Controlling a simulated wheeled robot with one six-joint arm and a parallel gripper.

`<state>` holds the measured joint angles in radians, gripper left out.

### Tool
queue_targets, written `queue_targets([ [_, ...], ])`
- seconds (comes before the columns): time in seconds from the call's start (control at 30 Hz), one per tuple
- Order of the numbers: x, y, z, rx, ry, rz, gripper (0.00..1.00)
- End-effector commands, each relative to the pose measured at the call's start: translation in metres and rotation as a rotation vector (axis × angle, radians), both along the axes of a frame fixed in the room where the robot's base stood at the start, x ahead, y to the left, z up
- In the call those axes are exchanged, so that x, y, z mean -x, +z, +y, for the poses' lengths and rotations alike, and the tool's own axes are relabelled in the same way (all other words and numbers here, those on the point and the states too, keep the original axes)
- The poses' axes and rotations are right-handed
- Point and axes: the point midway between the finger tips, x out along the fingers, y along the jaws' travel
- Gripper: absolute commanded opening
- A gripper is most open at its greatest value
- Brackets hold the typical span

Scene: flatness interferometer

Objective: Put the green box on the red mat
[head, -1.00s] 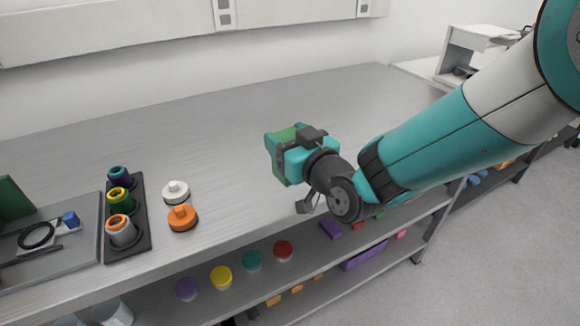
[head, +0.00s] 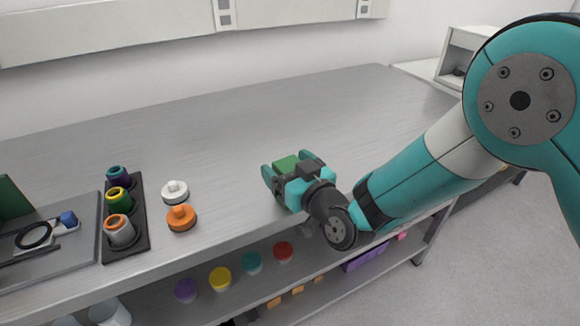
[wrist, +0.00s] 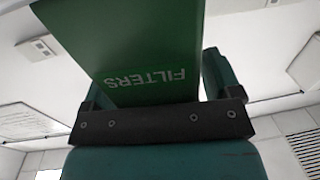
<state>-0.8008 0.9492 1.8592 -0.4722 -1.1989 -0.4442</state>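The green box (head: 286,164) is between the two teal fingers of my gripper (head: 288,167), above the grey bench near its front edge. In the wrist view the green box (wrist: 130,45) fills the space between the fingers and shows the word FILTERS upside down. One finger is clear to its right; the left finger is mostly hidden by the box. My gripper is shut on the box. I see no red mat in either view.
A dark rack (head: 126,243) with several coloured-rim cups stands at left, beside a grey tray (head: 45,268). A white knob (head: 175,191) and an orange knob (head: 181,217) lie right of the rack. The bench behind my gripper is clear.

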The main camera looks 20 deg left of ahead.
Motion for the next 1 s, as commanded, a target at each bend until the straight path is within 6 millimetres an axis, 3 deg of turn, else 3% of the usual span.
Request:
queue_targets([
  [0.27,0.001,-0.006,-0.002,0.000,-0.001,0.001,0.84],
  [1.0,0.065,-0.015,-0.095,-0.003,-0.002,-0.002,0.84],
])
